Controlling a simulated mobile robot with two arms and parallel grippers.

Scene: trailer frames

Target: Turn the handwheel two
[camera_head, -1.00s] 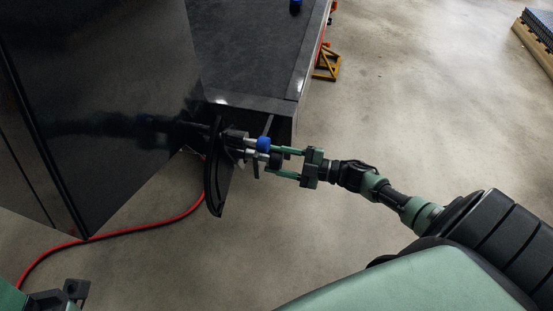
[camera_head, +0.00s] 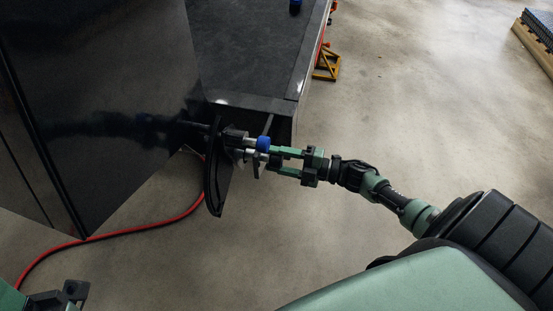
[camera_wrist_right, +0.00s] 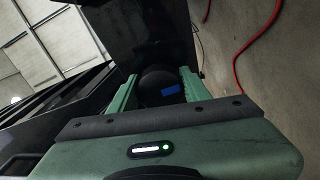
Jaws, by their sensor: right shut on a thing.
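My right gripper (camera_head: 271,160) reaches left to fittings at the corner of the dark trailer (camera_head: 110,80). Its green fingers are shut on a dark round part (camera_wrist_right: 157,82), which I take to be the handwheel. In the right wrist view this part sits between both fingers and has a small blue patch. In the head view the fingers largely hide it. A blue cap (camera_head: 263,143) on a silver shaft is just above the fingertips. A dark curved plate (camera_head: 214,180) stands left of them. Part of my left gripper (camera_head: 74,290) shows at the bottom left; its fingers are unclear.
A red hose (camera_head: 140,231) curves across the floor below the trailer. An orange stand (camera_head: 327,64) is beside the dark deck (camera_head: 260,50). A pallet (camera_head: 538,38) is at the top right.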

